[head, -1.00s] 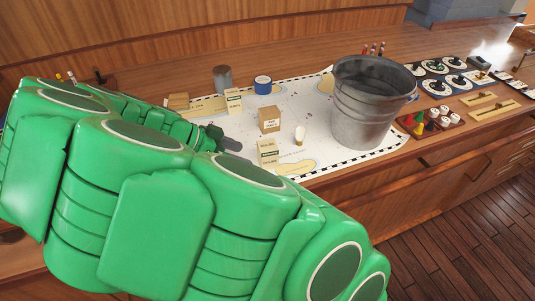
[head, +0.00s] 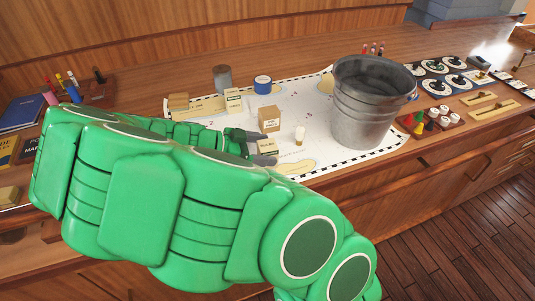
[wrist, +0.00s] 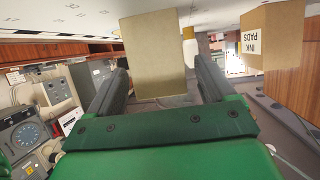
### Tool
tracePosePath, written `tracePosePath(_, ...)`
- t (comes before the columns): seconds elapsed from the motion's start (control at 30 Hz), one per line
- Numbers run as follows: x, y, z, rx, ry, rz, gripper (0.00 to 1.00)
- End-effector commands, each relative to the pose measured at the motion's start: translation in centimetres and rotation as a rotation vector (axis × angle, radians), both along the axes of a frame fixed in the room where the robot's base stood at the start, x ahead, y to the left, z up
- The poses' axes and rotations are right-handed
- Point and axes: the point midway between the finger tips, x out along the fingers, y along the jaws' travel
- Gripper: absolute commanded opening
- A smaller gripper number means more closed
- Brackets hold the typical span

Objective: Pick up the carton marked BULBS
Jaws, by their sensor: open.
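My gripper (head: 252,147) is open at the near side of the chart. In the wrist view its two fingers (wrist: 160,68) stand either side of a plain tan carton (wrist: 152,52), with a small gap visible at the right finger. In the head view this carton (head: 266,146) is mostly hidden by the fingers, and its label cannot be read. Behind it stands the carton marked INK PADS (head: 270,118), also at the right of the wrist view (wrist: 270,38).
A small white-topped item (head: 299,135) stands right of the near carton. A large metal bucket (head: 368,105) stands on the chart's right side. A blue tape roll (head: 262,84) and a grey can (head: 222,77) are behind. Bare chart (head: 315,115) lies between the cartons and bucket.

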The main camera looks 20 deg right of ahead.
Motion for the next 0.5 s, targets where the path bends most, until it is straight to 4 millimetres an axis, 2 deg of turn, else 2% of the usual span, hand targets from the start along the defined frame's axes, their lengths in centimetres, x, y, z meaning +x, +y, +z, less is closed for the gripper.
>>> tracePosePath(0.17,-0.1,-1.4,-0.6,0.002,-0.001,0.002,0.83)
tracePosePath(0.43,-0.1,-1.5,-0.7,0.002,-0.001,0.002,0.83)
tracePosePath(0.5,-0.1,-1.5,-0.7,0.002,-0.001,0.002,0.74)
